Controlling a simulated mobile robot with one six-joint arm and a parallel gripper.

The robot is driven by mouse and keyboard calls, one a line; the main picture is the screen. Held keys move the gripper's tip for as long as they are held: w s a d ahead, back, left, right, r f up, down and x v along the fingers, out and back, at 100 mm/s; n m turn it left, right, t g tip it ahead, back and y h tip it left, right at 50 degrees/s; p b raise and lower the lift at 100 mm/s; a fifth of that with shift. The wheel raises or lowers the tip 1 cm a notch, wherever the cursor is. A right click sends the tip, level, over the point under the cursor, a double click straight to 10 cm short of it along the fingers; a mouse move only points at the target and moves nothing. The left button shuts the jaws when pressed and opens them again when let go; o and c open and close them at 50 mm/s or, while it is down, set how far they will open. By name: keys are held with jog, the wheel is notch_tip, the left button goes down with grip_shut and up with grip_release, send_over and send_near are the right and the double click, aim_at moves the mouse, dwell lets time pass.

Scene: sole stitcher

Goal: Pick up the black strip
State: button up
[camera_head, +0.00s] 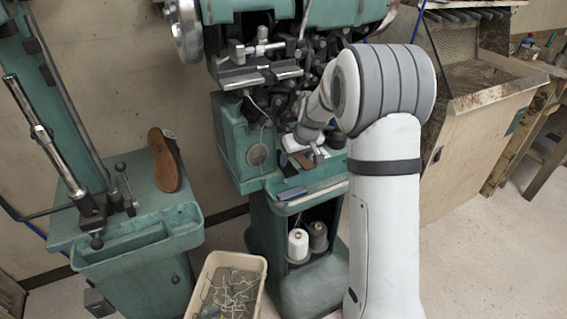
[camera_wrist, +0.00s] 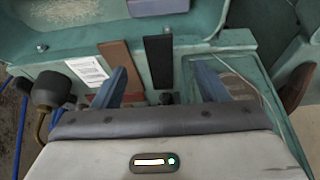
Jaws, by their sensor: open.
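The black strip (camera_wrist: 158,62) lies lengthwise on a green machine surface in the wrist view, close to the picture's middle. My gripper (camera_wrist: 161,72) is open and empty. Its two blue-grey fingers point toward the strip, one to each side of it in the picture, with the strip nearer the middle of the gap. I cannot tell how far above the strip the fingertips are. In the head view my gripper (camera_head: 309,156) is low at the green machine, and I cannot make out the black strip there.
A brown strip (camera_wrist: 120,64) lies left of the black one, beside a white printed label (camera_wrist: 87,71). A dark knob (camera_wrist: 51,89) stands at the left. A blue-grey block (camera_wrist: 155,7) lies beyond. In the head view, a shoe (camera_head: 164,160) and a beige bin (camera_head: 229,267) are at left.

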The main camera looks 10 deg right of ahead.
aim_at(292, 173)
jog(key=x, duration=0.7)
jog(key=shift+s+d+f+p, duration=0.15)
jog(key=shift+f+p, duration=0.15)
jog(key=shift+f, duration=0.15)
jog(key=shift+f+b, duration=0.2)
jog(key=shift+b, duration=0.3)
jog(key=shift+c, duration=0.4)
jog(key=c, duration=1)
jog(key=shift+r, duration=0.15)
